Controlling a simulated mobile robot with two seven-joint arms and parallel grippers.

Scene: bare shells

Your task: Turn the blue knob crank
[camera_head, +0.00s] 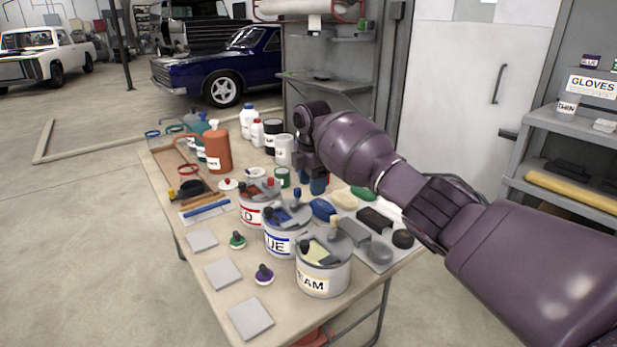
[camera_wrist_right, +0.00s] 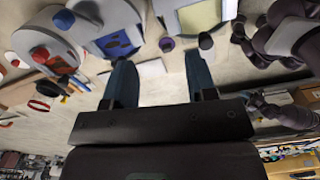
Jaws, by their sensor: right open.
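The blue knob crank (camera_head: 297,194) stands on top of the can labelled BLUE (camera_head: 281,243), the middle of three paint cans on the table. It is upright, with blue paint showing in the can's lid opening. My right gripper (camera_head: 312,187) is just behind and to the right of the knob, fingers pointing down. In the right wrist view the same gripper (camera_wrist_right: 160,62) has its two teal fingers apart with nothing between them. The blue paint opening (camera_wrist_right: 117,42) lies near the left fingertip there. I cannot tell whether anything touches. My left gripper does not show.
The RED can (camera_head: 246,213) and the CREAM can (camera_head: 312,283) flank the blue one closely. Bottles, an orange jug (camera_head: 217,149) and jars crowd the back. Grey tiles (camera_head: 224,274) and small green and purple knobs lie at the front. Sponges and blocks lie to the right.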

